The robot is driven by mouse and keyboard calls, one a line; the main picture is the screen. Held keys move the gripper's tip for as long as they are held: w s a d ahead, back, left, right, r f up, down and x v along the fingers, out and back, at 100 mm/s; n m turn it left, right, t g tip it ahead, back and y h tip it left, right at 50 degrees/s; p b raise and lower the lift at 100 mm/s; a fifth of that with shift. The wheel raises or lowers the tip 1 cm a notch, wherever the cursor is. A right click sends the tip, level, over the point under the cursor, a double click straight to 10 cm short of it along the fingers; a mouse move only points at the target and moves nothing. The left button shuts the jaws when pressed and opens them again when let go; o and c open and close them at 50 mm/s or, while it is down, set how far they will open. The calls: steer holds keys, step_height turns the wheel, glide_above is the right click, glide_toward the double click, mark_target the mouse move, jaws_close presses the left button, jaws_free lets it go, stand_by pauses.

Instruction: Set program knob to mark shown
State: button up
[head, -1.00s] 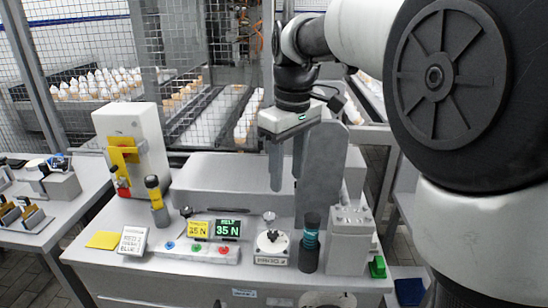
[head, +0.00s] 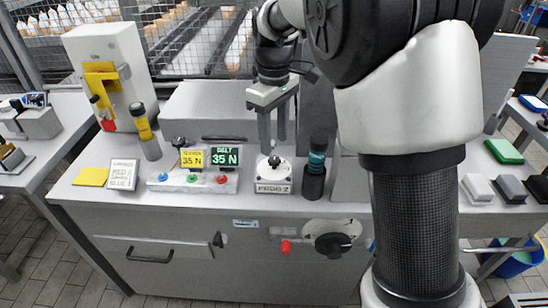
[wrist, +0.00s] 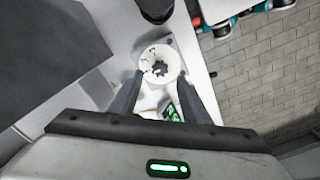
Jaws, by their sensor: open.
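The program knob (head: 274,161) is a small black star-shaped knob on a round white dial, set on a pale block on the bench. A plate (head: 272,188) on the block's front appears to read "PROG 2". My gripper (head: 273,146) points down just above the knob, its fingers apart and empty. In the wrist view the black knob (wrist: 160,69) sits on the white dial (wrist: 168,55), between and slightly beyond the fingertips (wrist: 160,86). Dark marks show on the dial's rim, too small to read. Contact between fingers and knob cannot be seen.
A dark cylinder with a teal band (head: 316,165) stands close right of the dial. A grey box (head: 205,110) stands behind.

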mark_target(274, 160)
step_height(274, 160, down, 5)
steer(key=shift+f+b, duration=0.15)
steer(key=shift+b, duration=0.45)
steer(key=c, duration=1)
steer(key=shift+c, duration=0.2)
